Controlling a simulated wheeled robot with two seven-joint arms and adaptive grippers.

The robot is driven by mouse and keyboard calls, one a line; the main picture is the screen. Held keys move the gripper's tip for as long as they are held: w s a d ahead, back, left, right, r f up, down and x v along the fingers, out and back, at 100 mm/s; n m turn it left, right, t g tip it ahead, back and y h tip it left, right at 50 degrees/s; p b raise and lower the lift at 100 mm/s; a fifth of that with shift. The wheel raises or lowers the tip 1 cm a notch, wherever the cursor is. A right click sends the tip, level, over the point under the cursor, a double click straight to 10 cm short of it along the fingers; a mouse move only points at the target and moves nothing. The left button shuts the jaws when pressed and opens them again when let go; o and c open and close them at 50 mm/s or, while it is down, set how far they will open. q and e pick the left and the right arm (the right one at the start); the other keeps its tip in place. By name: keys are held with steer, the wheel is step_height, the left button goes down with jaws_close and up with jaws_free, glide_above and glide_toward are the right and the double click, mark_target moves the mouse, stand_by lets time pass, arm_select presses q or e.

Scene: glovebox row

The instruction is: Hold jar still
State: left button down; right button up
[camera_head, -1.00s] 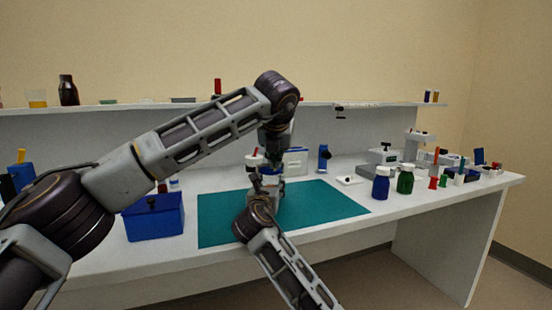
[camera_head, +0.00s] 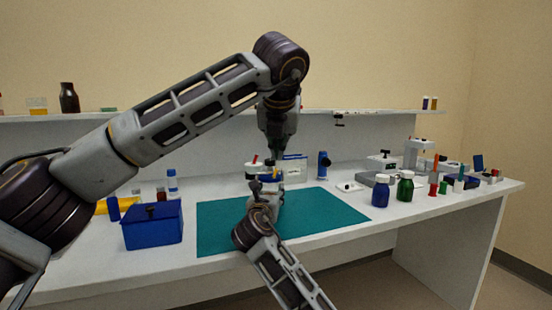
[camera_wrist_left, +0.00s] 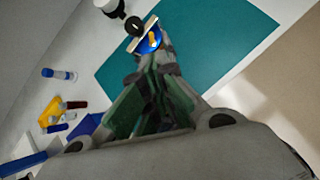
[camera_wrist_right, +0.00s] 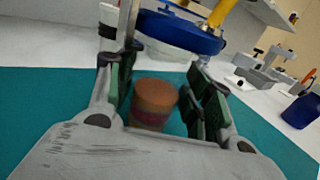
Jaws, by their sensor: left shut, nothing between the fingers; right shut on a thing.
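A jar-like cylinder (camera_wrist_right: 155,98) with an orange-brown top and a reddish band stands between the fingers of my right gripper (camera_wrist_right: 160,95), over the teal mat (camera_wrist_right: 50,110). My right gripper is shut on it; the fingers cover its sides. In the head view my right gripper (camera_head: 268,184) is low over the mat (camera_head: 325,212), and the jar is mostly hidden there. My left gripper (camera_head: 277,152) points down above and behind it, shut and empty.
A blue box (camera_head: 152,226) stands left of the mat. Blue (camera_head: 380,191) and green (camera_head: 405,187) bottles stand to its right. A round blue dish (camera_wrist_right: 180,30) shows close behind the jar. The mat's right half is clear.

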arm_select(q)
steer(key=shift+d+v, duration=0.2)
steer(key=shift+v, duration=1.1)
steer(key=shift+w, duration=0.1)
arm_select(e)
steer(key=o, duration=1.4)
steer(key=shift+c, duration=0.2)
steer(key=shift+s, duration=0.1)
steer(key=shift+s+a, duration=0.35)
steer(key=shift+s, duration=1.6)
steer(key=shift+s+a, duration=0.3)
steer(key=shift+s, duration=1.6)
steer(key=shift+s+a, duration=0.35)
steer(key=shift+s, duration=1.6)
